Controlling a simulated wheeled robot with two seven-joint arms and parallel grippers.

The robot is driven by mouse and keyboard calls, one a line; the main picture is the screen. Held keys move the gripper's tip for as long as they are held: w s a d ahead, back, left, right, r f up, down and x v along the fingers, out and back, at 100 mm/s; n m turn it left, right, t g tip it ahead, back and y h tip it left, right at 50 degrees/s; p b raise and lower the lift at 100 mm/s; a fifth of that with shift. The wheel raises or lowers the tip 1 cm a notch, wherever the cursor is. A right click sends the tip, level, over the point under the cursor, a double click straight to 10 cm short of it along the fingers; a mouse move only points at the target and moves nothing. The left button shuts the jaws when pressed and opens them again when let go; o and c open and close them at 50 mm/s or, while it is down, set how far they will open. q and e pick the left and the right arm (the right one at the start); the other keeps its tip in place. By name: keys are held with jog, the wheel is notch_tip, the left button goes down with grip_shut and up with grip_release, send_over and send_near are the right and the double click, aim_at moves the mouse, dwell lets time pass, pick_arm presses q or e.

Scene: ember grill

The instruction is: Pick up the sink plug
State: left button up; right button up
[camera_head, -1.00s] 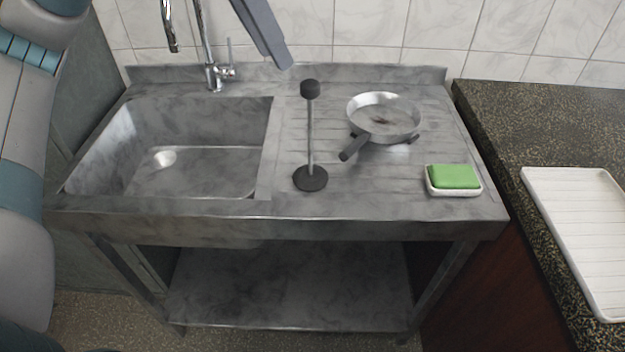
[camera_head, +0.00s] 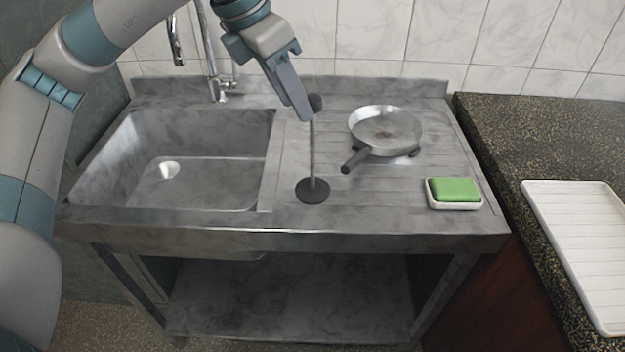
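The sink plug (camera_head: 313,188) stands upright on the ribbed drainboard, right of the sink basin (camera_head: 190,185). It has a dark round base, a thin upright rod and a dark knob on top. My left gripper (camera_head: 304,112) comes down from the upper left, and its fingertips overlap the knob in the picture. The fingers hide part of the knob, and I cannot tell whether they touch it or how wide they are apart. My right gripper is not in view.
A steel pan (camera_head: 388,128) sits right of the plug, its dark handle pointing towards it. A green sponge (camera_head: 455,189) lies in a white dish further right. A tap (camera_head: 214,80) rises behind the basin. A white tray (camera_head: 582,240) lies on the right counter.

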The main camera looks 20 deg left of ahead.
aim_at(313, 150)
pick_arm(q)
jog(key=x, duration=0.4)
jog(key=shift+f, duration=0.15)
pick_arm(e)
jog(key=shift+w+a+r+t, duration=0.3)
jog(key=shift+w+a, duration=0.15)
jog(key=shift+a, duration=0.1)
pick_arm(q)
jog(key=shift+f, duration=0.1)
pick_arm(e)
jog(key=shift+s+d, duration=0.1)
pick_arm(q)
jog(key=p+x, duration=0.1)
jog(key=x, duration=0.4)
jog(key=shift+w+d+f, duration=0.15)
jog(key=shift+d+f, duration=0.05)
jog(key=shift+f, duration=0.05)
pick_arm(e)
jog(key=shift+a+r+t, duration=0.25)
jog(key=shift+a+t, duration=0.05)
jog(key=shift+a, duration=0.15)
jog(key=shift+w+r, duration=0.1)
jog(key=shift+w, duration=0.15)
pick_arm(q)
grip_shut()
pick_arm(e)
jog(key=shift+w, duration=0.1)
